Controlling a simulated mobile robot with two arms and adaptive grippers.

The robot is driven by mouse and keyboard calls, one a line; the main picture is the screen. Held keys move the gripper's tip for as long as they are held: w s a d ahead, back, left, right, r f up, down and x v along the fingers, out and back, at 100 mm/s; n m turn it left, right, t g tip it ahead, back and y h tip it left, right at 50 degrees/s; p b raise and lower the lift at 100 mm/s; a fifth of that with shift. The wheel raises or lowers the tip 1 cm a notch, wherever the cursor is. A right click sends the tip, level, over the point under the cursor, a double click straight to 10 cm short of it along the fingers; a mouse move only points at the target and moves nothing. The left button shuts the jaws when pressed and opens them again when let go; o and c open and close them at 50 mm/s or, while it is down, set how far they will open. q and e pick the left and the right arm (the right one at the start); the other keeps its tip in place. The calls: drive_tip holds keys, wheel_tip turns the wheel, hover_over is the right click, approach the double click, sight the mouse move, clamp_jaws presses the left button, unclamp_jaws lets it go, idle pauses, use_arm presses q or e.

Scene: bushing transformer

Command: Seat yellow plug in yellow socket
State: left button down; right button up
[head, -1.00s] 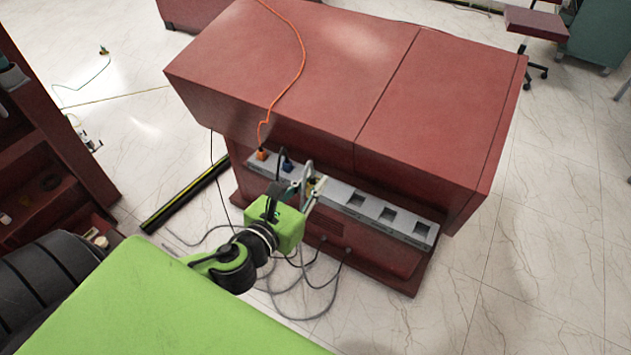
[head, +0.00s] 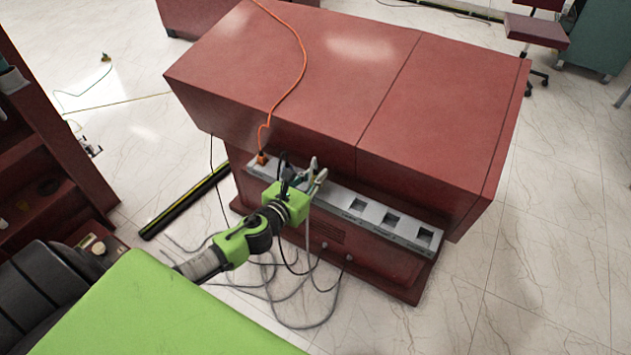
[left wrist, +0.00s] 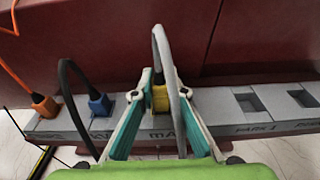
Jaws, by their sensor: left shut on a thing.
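The yellow plug (left wrist: 160,98) with its grey cable (left wrist: 163,50) shows in the left wrist view, between the fingertips of my left gripper (left wrist: 158,80). The gripper is shut on the plug, at the grey socket strip (left wrist: 225,106). The plug covers the socket place behind it, so I cannot tell how deep it sits or see the yellow socket. In the head view my left gripper (head: 314,172) is at the strip (head: 345,202), left of the empty sockets, and the plug is hard to make out. My right gripper is not in view.
An orange plug (left wrist: 44,105) and a blue plug (left wrist: 99,103) stand in the strip to the left. Empty square openings (head: 388,220) lie to the right. The red cabinet (head: 340,85) overhangs the strip. Loose cables (head: 300,290) hang to the floor below.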

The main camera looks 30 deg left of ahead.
use_arm(q)
drive_tip(key=shift+f, duration=0.9)
drive_tip(key=shift+f+b, duration=0.2)
drive_tip(key=shift+b, duration=0.1)
drive_tip(key=c, duration=2)
unclamp_jaws()
drive_tip(key=shift+r, duration=0.1)
drive_tip(key=shift+r, duration=0.15)
drive_tip(key=s, duration=0.4)
drive_tip(key=s+r, duration=0.1)
drive_tip(key=s, duration=0.3)
drive_tip(key=s+r, duration=0.1)
drive_tip(key=s, duration=0.3)
drive_tip(key=shift+a+r+b, duration=0.15)
drive_tip(key=shift+r+b, duration=0.05)
drive_tip(key=shift+b, duration=0.15)
